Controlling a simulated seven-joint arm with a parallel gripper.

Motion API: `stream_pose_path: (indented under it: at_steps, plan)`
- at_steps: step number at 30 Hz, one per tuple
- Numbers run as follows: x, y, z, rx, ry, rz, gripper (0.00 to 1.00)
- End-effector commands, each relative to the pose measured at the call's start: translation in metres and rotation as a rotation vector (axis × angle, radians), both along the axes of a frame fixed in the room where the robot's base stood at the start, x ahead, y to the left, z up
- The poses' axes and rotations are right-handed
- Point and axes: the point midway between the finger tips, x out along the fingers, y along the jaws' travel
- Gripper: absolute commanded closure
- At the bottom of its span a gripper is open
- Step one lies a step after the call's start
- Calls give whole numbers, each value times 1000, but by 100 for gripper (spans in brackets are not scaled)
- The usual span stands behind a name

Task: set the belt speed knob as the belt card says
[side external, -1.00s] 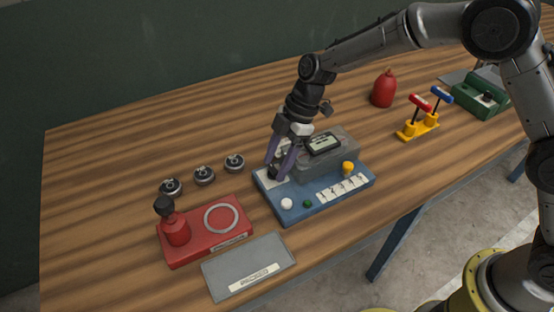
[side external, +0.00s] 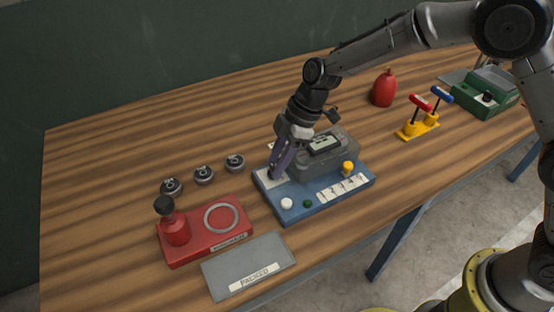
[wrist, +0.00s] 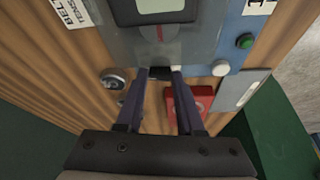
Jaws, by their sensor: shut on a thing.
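My gripper (side external: 277,172) points down at the left end of the blue panel (side external: 316,206). In the wrist view, my gripper's purple fingers (wrist: 162,74) are shut on a small black knob (wrist: 160,73) on a pale plate. The side view hides the knob behind the fingers, and I cannot read its setting.
A red base (side external: 205,248) and grey plate (side external: 232,279) stand left. Several round dark-topped pieces lie behind them.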

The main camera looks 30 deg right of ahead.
Motion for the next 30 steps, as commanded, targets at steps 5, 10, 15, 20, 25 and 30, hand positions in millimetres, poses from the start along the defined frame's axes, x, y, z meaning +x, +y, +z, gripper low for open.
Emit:
stream_pose_path:
  at_steps: [5, 10, 15, 20, 25, 30]
  plan:
    - [-3, 1, 1, -1, -3, -158, 100]
    - [-4, 1, 1, -1, -4, -319, 100]
    - [-5, 2, 1, -2, -3, -473, 100]
    - [-6, 3, 1, -2, -4, -605, 100]
    - [-7, 4, 1, -2, -4, -740, 100]
    - [-7, 6, 1, -1, -3, -875, 100]
